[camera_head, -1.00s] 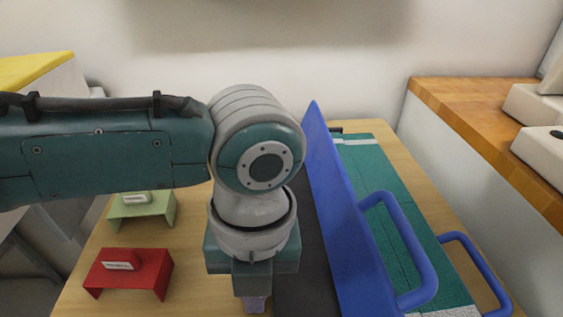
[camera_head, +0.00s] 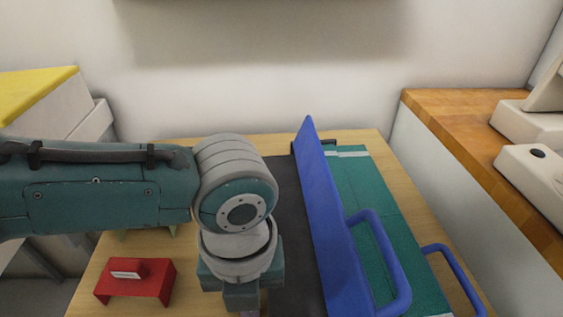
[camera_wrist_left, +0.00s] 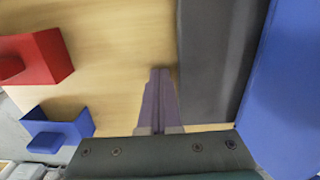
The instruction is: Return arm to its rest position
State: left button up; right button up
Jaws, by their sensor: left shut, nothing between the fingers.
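My left arm comes in from the left in the head view, its wrist pointing down over the wooden table (camera_head: 205,146). My left gripper (camera_head: 242,311) is at the bottom edge there, mostly hidden by the wrist. In the left wrist view its purple fingers (camera_wrist_left: 158,76) are together, shut and empty, above bare wood beside a dark grey mat (camera_wrist_left: 205,70). My right gripper is in neither view.
A tall blue panel (camera_head: 322,205) with blue handles and a teal surface (camera_head: 375,195) are right of my wrist. A red stand (camera_head: 135,283) is to its left; a blue stand (camera_wrist_left: 57,130) shows in the wrist view. A wooden counter (camera_head: 450,125) is at right.

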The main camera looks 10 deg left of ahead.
pick_arm(q)
jog(key=shift+o, duration=0.8)
jog(key=r+p, duration=0.2)
jog(key=r, duration=0.1)
jog(key=shift+d, duration=0.4)
jog(key=shift+w, duration=0.1)
